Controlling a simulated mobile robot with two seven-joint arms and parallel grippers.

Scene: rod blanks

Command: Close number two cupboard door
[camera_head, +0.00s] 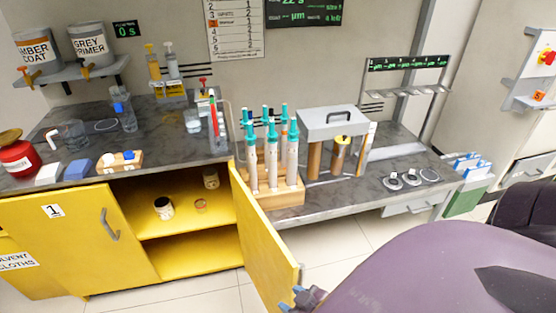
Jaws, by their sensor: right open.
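The yellow cupboard under the bench has a door marked 1 (75,240), which is shut. To its right another yellow door (258,235) stands swung open toward me; no number shows on the side I see. The open cupboard (150,218) shows a shelf with a few small jars. My right gripper (292,297) is at the bottom of the picture, open, close to the lower free edge of the open door. I cannot tell whether it touches the door. Its arm covers the lower right. My left gripper is not in view.
On the bench (330,200) above the open door stands a wooden rack (276,196) of teal-capped tubes. A grey box-like stand (333,123) is beside it. A green bin (464,198) hangs at the bench's right end. Pale floor (345,238) is clear right of the door.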

